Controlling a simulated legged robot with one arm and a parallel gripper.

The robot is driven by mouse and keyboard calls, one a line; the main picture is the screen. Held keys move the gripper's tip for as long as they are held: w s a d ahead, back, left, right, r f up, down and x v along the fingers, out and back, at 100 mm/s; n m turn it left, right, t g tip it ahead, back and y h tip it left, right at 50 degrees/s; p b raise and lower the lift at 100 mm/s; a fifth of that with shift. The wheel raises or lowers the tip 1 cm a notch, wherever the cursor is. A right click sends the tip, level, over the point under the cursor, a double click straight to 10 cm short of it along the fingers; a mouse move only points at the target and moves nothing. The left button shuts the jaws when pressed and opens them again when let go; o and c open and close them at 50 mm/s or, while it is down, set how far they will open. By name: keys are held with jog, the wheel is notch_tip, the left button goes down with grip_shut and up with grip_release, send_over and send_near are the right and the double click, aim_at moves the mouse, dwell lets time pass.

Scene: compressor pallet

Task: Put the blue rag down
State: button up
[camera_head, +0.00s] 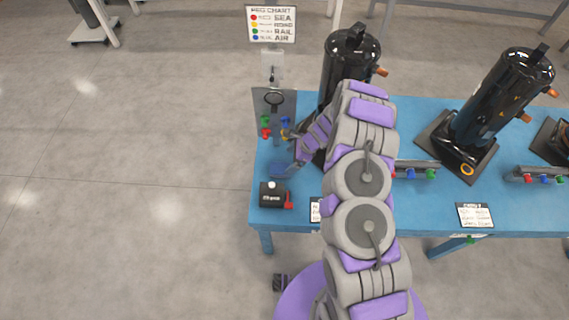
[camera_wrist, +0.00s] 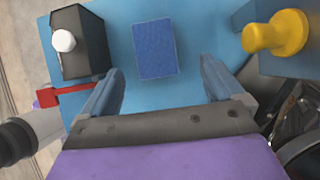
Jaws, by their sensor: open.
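The blue rag (camera_wrist: 155,48) is a dark blue rectangle, lying flat on the lighter blue table in the wrist view. In the head view it is a small dark blue patch (camera_head: 280,170) near the table's left edge. My gripper (camera_wrist: 161,70) is open, with its two fingers apart on either side of the rag's near edge. Nothing shows between the fingers above the rag. In the head view my gripper (camera_head: 291,165) points down at the rag and is partly hidden by my arm.
A black box with a white button and red lever (camera_head: 272,194) stands just in front of the rag. A peg board with coloured pegs (camera_head: 275,125) stands behind it. Black compressors (camera_head: 350,62) stand on the blue table (camera_head: 420,115). Floor left of the table is clear.

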jog(key=p+v, duration=0.2)
jog(key=v, duration=0.9)
jog(key=s+a+r+n+g, duration=0.15)
jog(key=s+r+n, duration=0.4)
jog(key=r, duration=0.55)
jog(key=s+a+r+n, duration=0.2)
jog(key=s+r+n, duration=0.2)
jog(key=s+r, duration=0.5)
jog(key=s+d+r+n+h, duration=0.2)
jog(key=s+d+r+n, duration=0.1)
jog(key=s, duration=0.5)
jog(key=s+d+r+n+h, duration=0.2)
jog(key=s+d+r+n, duration=0.1)
jog(key=s, duration=0.6)
jog(key=s+d+r+n+h, duration=0.2)
jog(key=s+d+r+n, duration=0.1)
jog(key=s+r, duration=0.3)
jog(key=s+d, duration=0.1)
jog(key=s, duration=0.1)
jog(key=shift+s+d+r, duration=0.3)
jog(key=shift+s+r, duration=0.1)
jog(key=shift+g, duration=0.25)
notch_tip(320, 180, down, 3)
jog(key=b, duration=0.3)
jog(key=shift+f, duration=0.15)
